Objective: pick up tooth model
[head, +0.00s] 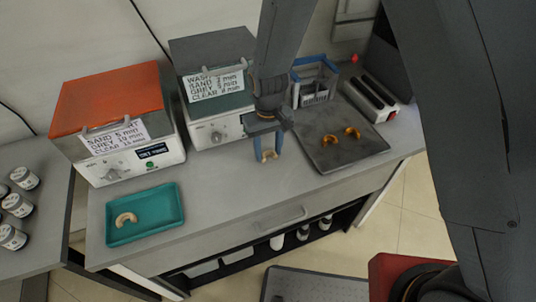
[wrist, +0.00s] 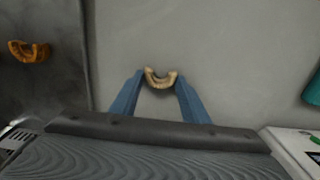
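A small beige, horseshoe-shaped tooth model (head: 268,156) is at the front of the grey worktop, left of the dark tray. It also shows in the wrist view (wrist: 160,80). My gripper (head: 267,152) points down at it with blue fingers, one on each side. In the wrist view the fingertips (wrist: 160,76) appear to touch both ends of the model, so the gripper looks shut on it. The model is at or close above the worktop; I cannot tell whether it touches. A second beige tooth model (head: 126,218) lies in the teal tray (head: 168,190) at the left.
Two orange tooth models (head: 330,140) (head: 352,132) lie on the dark tray (head: 325,160) at right. Two labelled machines, one with an orange lid (head: 110,98) and one grey-lidded (head: 212,50), stand behind. A blue-framed rack (head: 298,92) stands behind my gripper. Worktop between the trays is clear.

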